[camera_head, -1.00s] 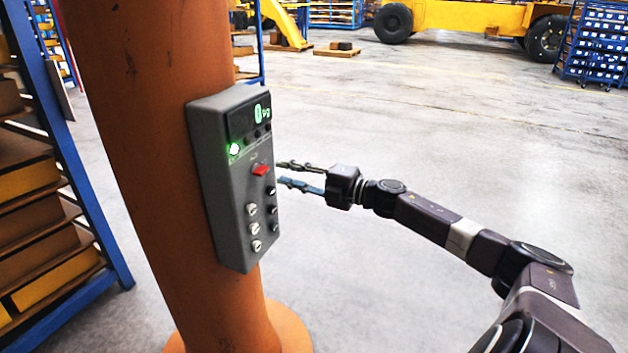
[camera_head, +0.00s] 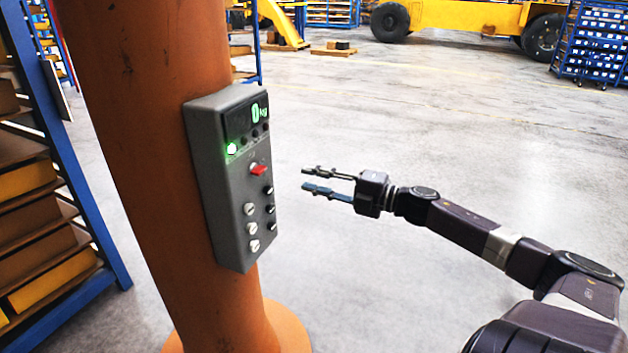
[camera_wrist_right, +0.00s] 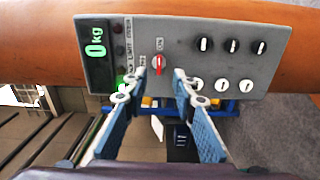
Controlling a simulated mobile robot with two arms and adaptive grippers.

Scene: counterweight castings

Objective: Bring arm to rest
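My right gripper (camera_head: 316,182) is open and empty in the head view, to the right of a grey control box (camera_head: 225,200) and apart from it. In the right wrist view its two blue fingers (camera_wrist_right: 153,95) are spread, with nothing between them but the box behind. The box (camera_wrist_right: 205,35) has a red switch (camera_head: 259,170), black and white knobs, a lit green lamp (camera_head: 232,149) and a display (camera_head: 258,113) reading 0 kg. The red switch (camera_wrist_right: 157,70) also shows between the fingertips in the wrist view. My left gripper is not in view.
The box is fixed to a thick orange column (camera_head: 150,120) with a round base (camera_head: 288,325). A blue rack with boxes (camera_head: 30,180) stands at the left. A yellow vehicle (camera_head: 450,18) and a blue bin rack (camera_head: 592,45) are far back. The grey floor between is clear.

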